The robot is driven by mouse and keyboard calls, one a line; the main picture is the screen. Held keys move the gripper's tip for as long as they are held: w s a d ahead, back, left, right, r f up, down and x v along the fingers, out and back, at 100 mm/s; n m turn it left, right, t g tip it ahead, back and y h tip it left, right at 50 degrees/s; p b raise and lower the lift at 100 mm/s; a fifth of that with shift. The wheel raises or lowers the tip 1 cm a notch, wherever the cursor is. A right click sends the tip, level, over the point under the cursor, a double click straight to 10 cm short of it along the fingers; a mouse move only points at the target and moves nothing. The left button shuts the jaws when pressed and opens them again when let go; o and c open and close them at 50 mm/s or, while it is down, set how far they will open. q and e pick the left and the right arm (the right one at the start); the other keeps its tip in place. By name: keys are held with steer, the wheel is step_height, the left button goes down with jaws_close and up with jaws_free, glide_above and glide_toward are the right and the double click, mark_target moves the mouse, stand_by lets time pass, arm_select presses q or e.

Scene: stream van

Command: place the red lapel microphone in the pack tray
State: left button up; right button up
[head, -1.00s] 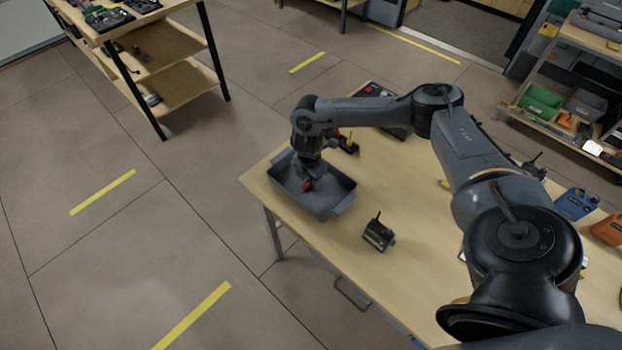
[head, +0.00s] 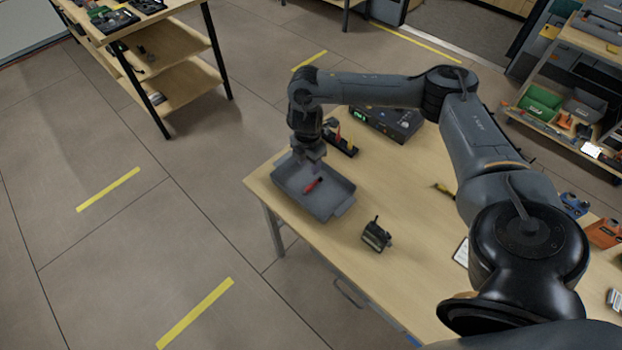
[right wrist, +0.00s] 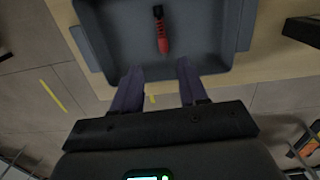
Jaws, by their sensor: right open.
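The red lapel microphone (head: 312,185) lies on the floor of the grey pack tray (head: 328,210), with a black end. In the right wrist view the microphone (right wrist: 161,32) lies inside the tray (right wrist: 228,35), apart from the fingers. My right gripper (head: 309,157) is above the far left part of the tray. In the right wrist view its two fingers (right wrist: 157,82) are spread and empty, close to the tray's edge. My left gripper is not in view.
A small dark device with an antenna (head: 376,235) stands on the table to the right of the tray. A black box with a green display (head: 387,122) and a black holder (head: 343,144) stand behind it. The table's middle (head: 400,190) is mostly clear.

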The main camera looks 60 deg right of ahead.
steer(key=w+a+f+n+t+y, duration=0.1)
steer(key=w+a+f, duration=0.1)
steer(key=a, duration=0.4)
steer(key=w+a+f+n+t, duration=0.1)
steer(key=a+f+n, duration=0.15)
steer(key=a, duration=0.35)
steer(key=s+a+r+m+t+y, duration=0.1)
steer(key=a+t+y, duration=0.1)
steer(key=a, duration=1.2)
steer(key=s+a+m+t+y, duration=0.1)
steer(key=a+m+t+y, duration=0.15)
steer(key=a, duration=1.05)
steer(key=s+d+m+g+h, duration=0.3)
steer(key=s+d+m, duration=0.9)
steer(key=s, duration=0.4)
steer(key=shift+s+d+r+m+h, duration=0.3)
steer(key=shift+m+h, duration=0.4)
steer(key=shift+h, duration=0.15)
steer(key=shift+r, duration=0.1)
